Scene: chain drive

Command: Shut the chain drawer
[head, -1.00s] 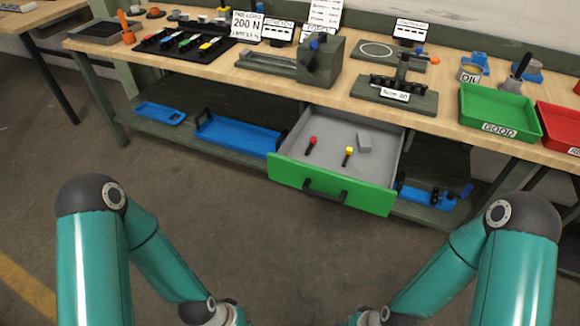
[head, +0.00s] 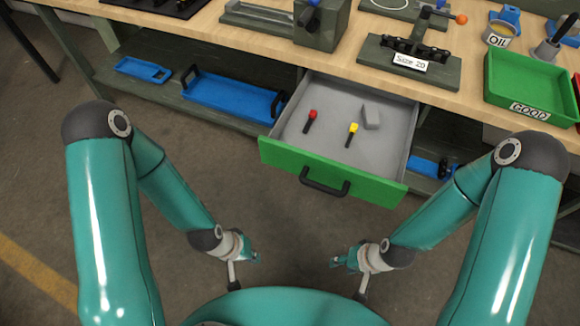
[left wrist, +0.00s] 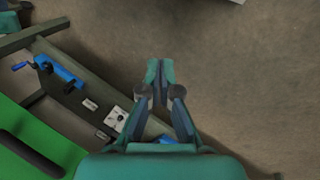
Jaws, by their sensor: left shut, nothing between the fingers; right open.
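The chain drawer (head: 376,187) stands pulled out from under the bench, with a green front and a black handle (head: 324,182). In it lie a red-topped tool (head: 310,121), a yellow-topped tool (head: 352,134) and a grey block (head: 371,116). My left gripper (head: 253,257) is in front of and below the drawer, apart from it. In the left wrist view it (left wrist: 160,72) is shut and empty, and a green panel (left wrist: 50,143) with a dark handle shows at lower left. My right gripper (head: 338,262) is open, also apart from the drawer.
The bench top (head: 290,55) bears a grey fixture (head: 322,25), a "Size 20" stand (head: 410,62) and a green GOOD tray (head: 530,92). Blue trays (head: 232,104) lie on the lower shelf. The floor (head: 290,225) before the drawer is clear.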

